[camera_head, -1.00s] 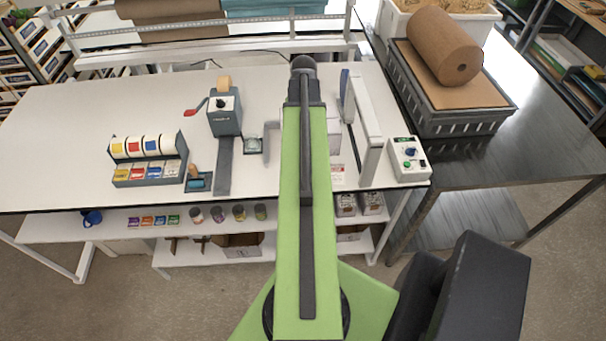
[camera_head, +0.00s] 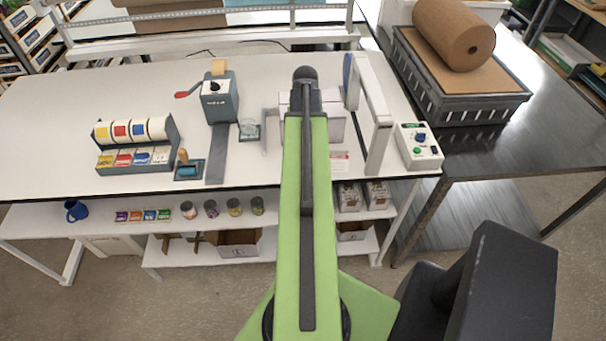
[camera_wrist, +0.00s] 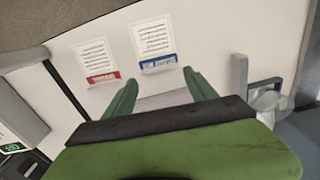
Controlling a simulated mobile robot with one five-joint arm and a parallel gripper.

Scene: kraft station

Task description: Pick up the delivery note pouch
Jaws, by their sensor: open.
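Two flat, printed white sheets or pouches lie side by side on the white bench in the wrist view, one with a red band (camera_wrist: 97,62) and one with a blue band (camera_wrist: 153,45). I cannot read which is the delivery note pouch. My gripper (camera_wrist: 159,77) is open and empty, its two green fingers pointing toward them, with the blue-banded one just beyond the fingertips. In the head view the red-marked one (camera_head: 340,161) shows right of my arm; the blue-banded one is not visible there, and my fingers are hidden.
A white upright frame (camera_head: 375,120) and a control box (camera_head: 418,146) stand right of my arm. A tape dispenser (camera_head: 219,98) and a label-roll rack (camera_head: 137,145) stand left. A grey crate with a brown roll (camera_head: 455,35) is at the right. The bench's left part is clear.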

